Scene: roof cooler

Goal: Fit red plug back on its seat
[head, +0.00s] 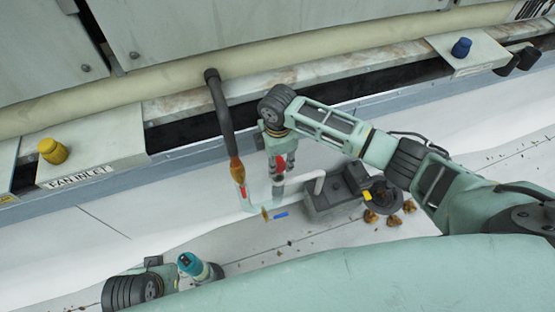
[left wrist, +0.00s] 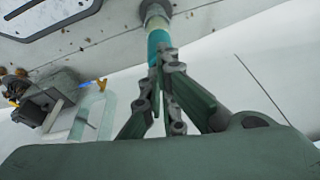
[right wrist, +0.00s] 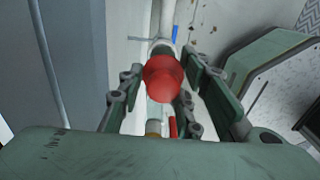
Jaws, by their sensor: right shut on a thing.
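A red plug (right wrist: 165,78) sits between the fingers of my right gripper (right wrist: 158,90), which is shut on it. In the head view the right gripper (head: 278,172) points down above the pale floor, with a bit of the red plug (head: 281,162) showing between its fingers. My left gripper (left wrist: 164,68) has its fingers drawn close together beside a teal cylinder (left wrist: 158,42); whether they grip it is unclear. The cylinder also shows in the head view (head: 190,264) at the lower left. I cannot make out the red plug's seat for certain.
A yellow plug (head: 52,151) sits on the ledge plate marked FAN INLET, and a blue plug (head: 461,47) on the right plate. A dark hose (head: 222,110) hangs left of the right gripper, above clear tubing. A dark grey device (head: 335,197) and brown leaves (head: 388,217) lie nearby.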

